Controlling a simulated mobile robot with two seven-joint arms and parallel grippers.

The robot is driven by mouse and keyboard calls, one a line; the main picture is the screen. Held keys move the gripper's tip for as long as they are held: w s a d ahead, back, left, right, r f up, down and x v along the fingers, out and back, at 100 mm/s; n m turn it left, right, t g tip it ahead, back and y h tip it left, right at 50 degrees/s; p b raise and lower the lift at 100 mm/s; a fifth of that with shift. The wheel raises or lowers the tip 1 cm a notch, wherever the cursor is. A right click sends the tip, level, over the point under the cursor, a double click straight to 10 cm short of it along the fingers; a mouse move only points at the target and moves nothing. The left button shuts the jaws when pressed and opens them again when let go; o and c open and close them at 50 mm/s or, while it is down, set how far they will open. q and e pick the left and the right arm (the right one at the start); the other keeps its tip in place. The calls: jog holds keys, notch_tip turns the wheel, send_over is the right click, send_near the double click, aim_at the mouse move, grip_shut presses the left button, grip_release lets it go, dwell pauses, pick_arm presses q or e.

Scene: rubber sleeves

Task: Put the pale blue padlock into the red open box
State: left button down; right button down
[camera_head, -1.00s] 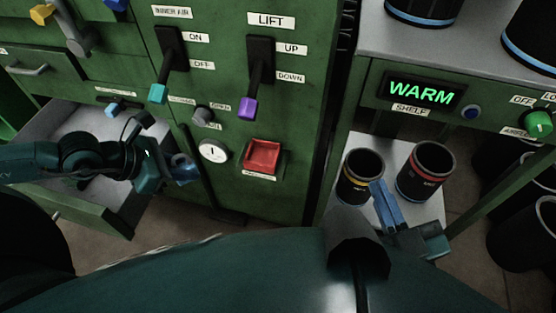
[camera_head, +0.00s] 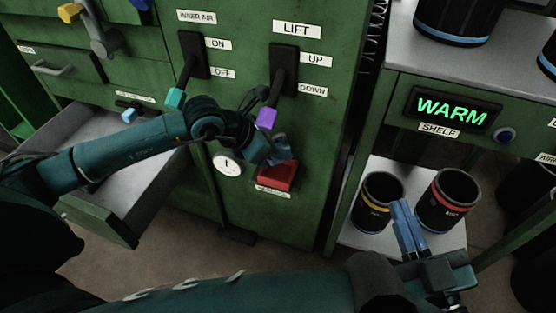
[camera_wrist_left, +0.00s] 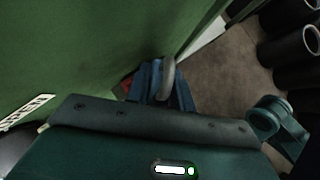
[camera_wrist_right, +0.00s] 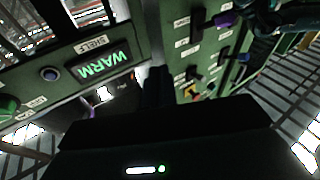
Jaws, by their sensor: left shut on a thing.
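My left gripper (camera_head: 276,152) is shut on the pale blue padlock. In the left wrist view, the padlock's grey curved shackle (camera_wrist_left: 169,72) shows between the blue fingers (camera_wrist_left: 158,84); its body is mostly hidden by them. The red open box (camera_head: 277,178) is fixed low on the green cabinet front. In the head view the left fingertips overlap its upper edge; I cannot tell whether the padlock is over the opening. A red bit of the box (camera_wrist_left: 127,85) shows left of the fingers in the left wrist view. My right gripper (camera_head: 408,228) is shut and empty, near the shelf.
An open grey drawer (camera_head: 75,140) is at left. Levers with teal (camera_head: 175,98) and purple (camera_head: 266,118) handles stick out close to my left arm. A round dial (camera_head: 228,164) is left of the box. Black canisters (camera_head: 448,200) stand on the shelf at right.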

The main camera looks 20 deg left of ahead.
aim_at(278, 163)
pick_arm(q)
notch_tip(278, 163, down, 3)
jog(key=shift+f+b, duration=0.15)
jog(key=shift+b, duration=0.65)
jog(key=shift+f, duration=0.2)
jog(key=shift+r, duration=0.1)
jog(key=shift+f, duration=0.35)
jog(key=shift+f+b, duration=0.25)
jog(key=shift+b, duration=0.2)
pick_arm(e)
jog(key=shift+a+r+y, duration=0.15)
jog(key=shift+r+y, duration=0.05)
jog(key=shift+y, duration=0.3)
